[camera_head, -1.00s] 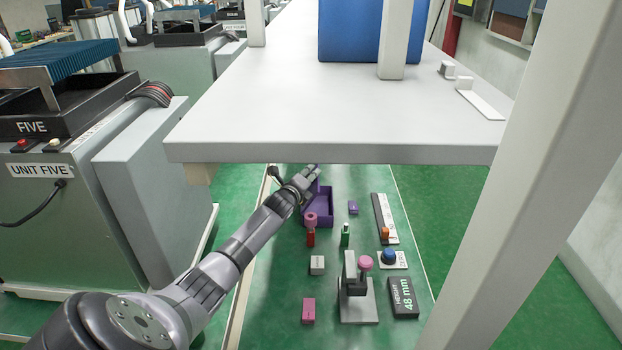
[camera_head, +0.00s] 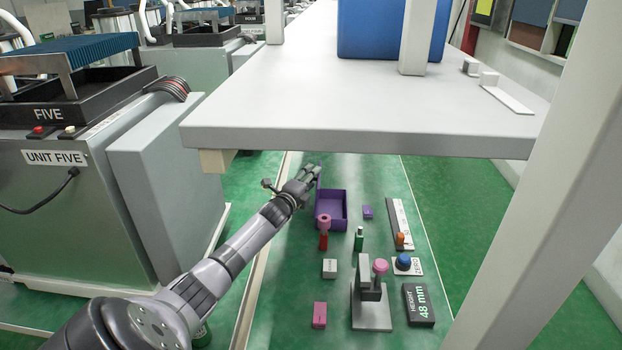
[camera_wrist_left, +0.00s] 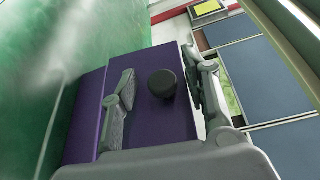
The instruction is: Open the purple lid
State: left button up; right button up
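The purple box (camera_head: 342,221) stands on the green surface below the grey shelf, and its inside shows. The purple lid (camera_head: 319,180) stands raised along the box's left side, seen nearly edge-on. In the left wrist view the lid (camera_wrist_left: 150,124) shows as a flat purple panel with a round black knob (camera_wrist_left: 162,84). My left gripper (camera_head: 312,174) is at the lid's left side. In the wrist view its fingers (camera_wrist_left: 162,98) are spread on both sides of the knob, with gaps visible. My right gripper is not in view.
The grey shelf (camera_head: 350,139) overhangs just behind the box. Red (camera_head: 323,241) and green (camera_head: 359,240) pieces, a white block (camera_head: 329,269), a pink block (camera_head: 319,314), a grey stand (camera_head: 371,309) and a black height plate (camera_head: 419,305) lie in front. A grey machine (camera_head: 70,220) stands left.

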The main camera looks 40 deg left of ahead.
pick_arm(q)
jog(key=shift+w+d, duration=0.15)
dwell(0.3)
jog(key=v, duration=1.2)
dwell(0.4)
